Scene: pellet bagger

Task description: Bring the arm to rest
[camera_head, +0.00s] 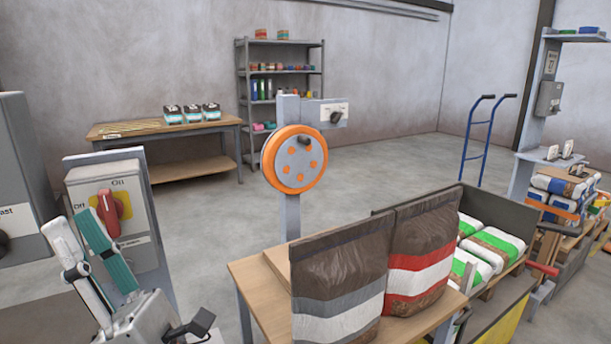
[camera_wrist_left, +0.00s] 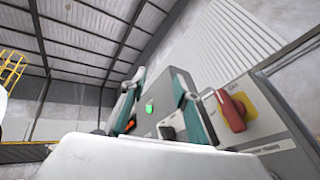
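My left gripper (camera_head: 68,220) is at the lower left of the head view, raised in front of a grey switch box (camera_head: 85,186). Its two fingers with teal pads stand apart in the left wrist view (camera_wrist_left: 158,75), with nothing held between them. The box carries a red rotary handle (camera_head: 108,212) on a yellow plate, with On and Off labels. In the left wrist view the red handle (camera_wrist_left: 229,110) is to the right of the right finger, outside the grip, with a gap showing. My right gripper is not in view.
Two filled bags, grey-banded (camera_head: 340,280) and red-banded (camera_head: 422,255), stand on a wooden table (camera_head: 262,293). An orange-rimmed wheel (camera_head: 294,159) on a post stands behind. A grey cabinet (camera_head: 15,180) is at far left. In the left wrist view, a panel with a green light (camera_wrist_left: 149,108) shows between the fingers.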

